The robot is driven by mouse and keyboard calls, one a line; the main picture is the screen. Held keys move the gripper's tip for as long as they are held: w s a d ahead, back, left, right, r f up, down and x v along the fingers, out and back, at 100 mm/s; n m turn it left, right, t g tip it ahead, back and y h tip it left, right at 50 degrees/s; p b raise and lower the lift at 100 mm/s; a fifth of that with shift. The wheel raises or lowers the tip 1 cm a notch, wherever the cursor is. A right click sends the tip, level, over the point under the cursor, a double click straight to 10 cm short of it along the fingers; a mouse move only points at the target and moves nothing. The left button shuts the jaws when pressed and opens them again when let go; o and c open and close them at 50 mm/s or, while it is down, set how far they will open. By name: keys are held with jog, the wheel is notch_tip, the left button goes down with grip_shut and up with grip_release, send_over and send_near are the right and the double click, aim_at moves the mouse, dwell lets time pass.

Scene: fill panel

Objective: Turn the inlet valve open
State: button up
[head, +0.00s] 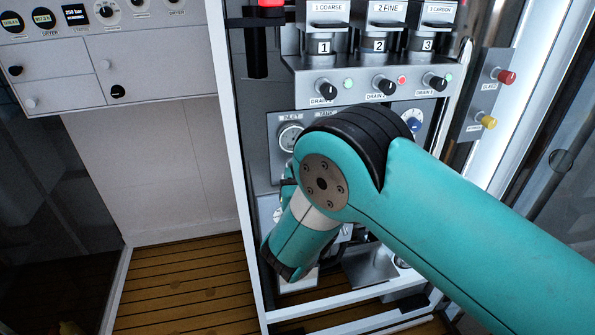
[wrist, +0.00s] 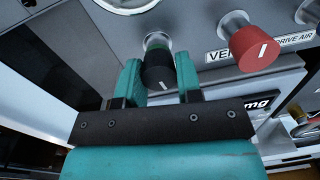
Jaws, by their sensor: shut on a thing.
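In the wrist view a black knob (wrist: 158,72) with a green ring at its base and a white mark on its face sticks out of the grey panel. My gripper (wrist: 160,84) is shut on this knob, one teal finger on each side. No label for the knob shows, so I cannot read whether it is the inlet valve. In the head view my teal arm covers the lower panel, and the gripper's fingers and the knob are hidden behind it.
A red knob (wrist: 254,47) above a partly covered "VE..." label sits close to the right of my gripper. A round gauge (head: 290,137) sits left of my arm. Drain knobs (head: 386,87) line the panel above. The white frame post (head: 235,150) stands at left.

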jog(key=n+p, duration=0.2)
jog(key=n, duration=0.3)
jog(key=shift+n, duration=0.4)
jog(key=n+p, duration=0.1)
jog(key=n, duration=0.3)
jog(key=shift+d+n+y, duration=0.1)
jog(key=shift+n+y, duration=0.3)
jog(key=o, duration=0.9)
jog(key=shift+o, duration=0.2)
jog(key=shift+f, duration=0.15)
